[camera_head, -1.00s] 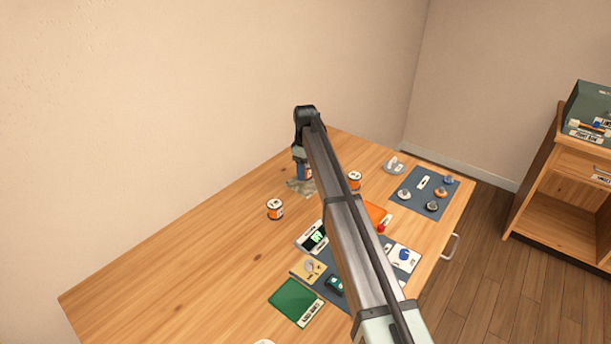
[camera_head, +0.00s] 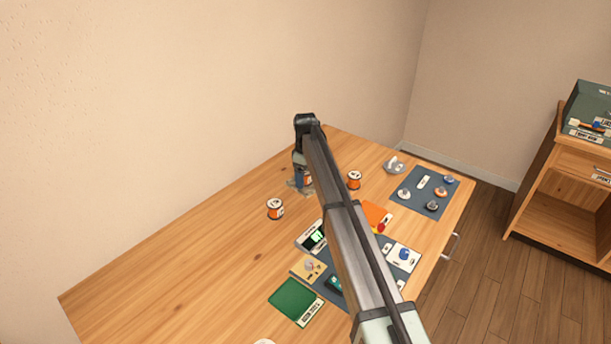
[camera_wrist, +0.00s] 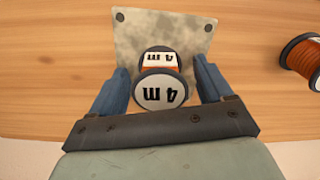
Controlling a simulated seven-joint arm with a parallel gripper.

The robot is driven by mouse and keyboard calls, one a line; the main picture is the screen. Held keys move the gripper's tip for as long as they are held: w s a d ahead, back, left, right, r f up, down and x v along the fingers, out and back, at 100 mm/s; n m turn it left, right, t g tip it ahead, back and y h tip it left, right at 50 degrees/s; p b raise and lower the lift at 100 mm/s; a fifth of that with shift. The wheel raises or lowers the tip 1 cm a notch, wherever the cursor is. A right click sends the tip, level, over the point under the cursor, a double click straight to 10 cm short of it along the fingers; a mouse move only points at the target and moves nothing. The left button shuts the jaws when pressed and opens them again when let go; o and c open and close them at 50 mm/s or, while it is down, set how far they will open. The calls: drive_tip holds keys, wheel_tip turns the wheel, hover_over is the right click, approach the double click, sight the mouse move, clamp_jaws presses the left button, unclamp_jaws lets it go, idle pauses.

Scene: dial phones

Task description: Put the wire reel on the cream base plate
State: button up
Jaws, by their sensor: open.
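The wire reel (camera_wrist: 160,90), orange with dark rims and white "4 m" labels, is between the two blue fingers of my gripper (camera_wrist: 161,68) in the wrist view. The fingers are open, with gaps on both sides of the reel. A mottled grey-cream plate (camera_wrist: 186,35) with dark corner screws, seemingly the cream base plate, lies under and beyond the reel. I cannot tell whether the reel's underside touches it. In the head view, my gripper (camera_head: 303,182) is low over this plate (camera_head: 292,184), and the arm partly hides the reel (camera_head: 308,180).
Other orange reels stand nearby, one to the left (camera_head: 275,208) and one to the right (camera_head: 354,180). A dark mat (camera_head: 425,185) with several knobs lies further right.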

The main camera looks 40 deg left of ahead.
wheel_tip(320, 180, up, 12)
drive_tip(key=shift+r, duration=0.15)
idle(0.6)
